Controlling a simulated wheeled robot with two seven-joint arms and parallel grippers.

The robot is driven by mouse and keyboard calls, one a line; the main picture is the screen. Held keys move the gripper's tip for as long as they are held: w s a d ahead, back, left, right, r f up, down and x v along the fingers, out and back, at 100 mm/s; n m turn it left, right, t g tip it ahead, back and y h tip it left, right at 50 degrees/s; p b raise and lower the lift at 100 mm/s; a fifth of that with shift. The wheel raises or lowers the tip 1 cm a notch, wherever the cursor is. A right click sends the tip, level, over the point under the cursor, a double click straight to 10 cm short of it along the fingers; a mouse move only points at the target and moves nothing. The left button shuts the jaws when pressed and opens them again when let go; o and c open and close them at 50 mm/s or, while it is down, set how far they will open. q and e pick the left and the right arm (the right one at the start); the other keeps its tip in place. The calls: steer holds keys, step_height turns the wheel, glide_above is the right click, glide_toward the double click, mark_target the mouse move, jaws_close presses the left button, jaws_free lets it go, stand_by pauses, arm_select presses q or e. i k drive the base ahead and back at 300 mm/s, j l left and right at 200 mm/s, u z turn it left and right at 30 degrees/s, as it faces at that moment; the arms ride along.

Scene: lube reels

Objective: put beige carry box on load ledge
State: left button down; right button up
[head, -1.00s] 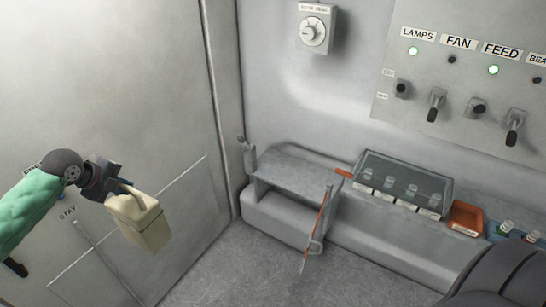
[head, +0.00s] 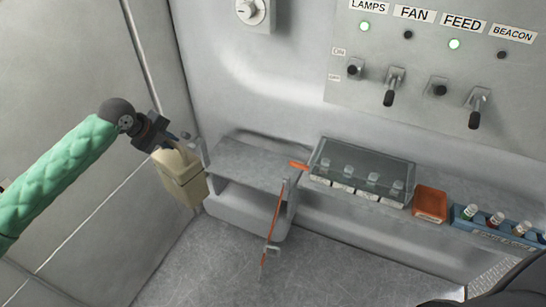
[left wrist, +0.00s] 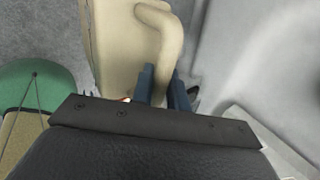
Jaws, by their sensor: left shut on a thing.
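The beige carry box (head: 181,181) hangs from my left gripper (head: 180,144), just left of the load ledge. The left wrist view shows the box (left wrist: 115,45) with its beige handle between the two blue fingers of the gripper (left wrist: 163,88), which is shut on it. The grey load ledge (head: 245,165) is a flat shelf against the wall with upright posts at its ends. The box overlaps its left post in the head view; I cannot tell whether they touch. My right gripper is not in view.
A switch panel (head: 430,75) is above. The ledge top looks clear.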

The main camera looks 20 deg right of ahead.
mark_target(270, 168)
steer(key=i+l+z, duration=0.1)
steer(key=i+l, duration=0.75)
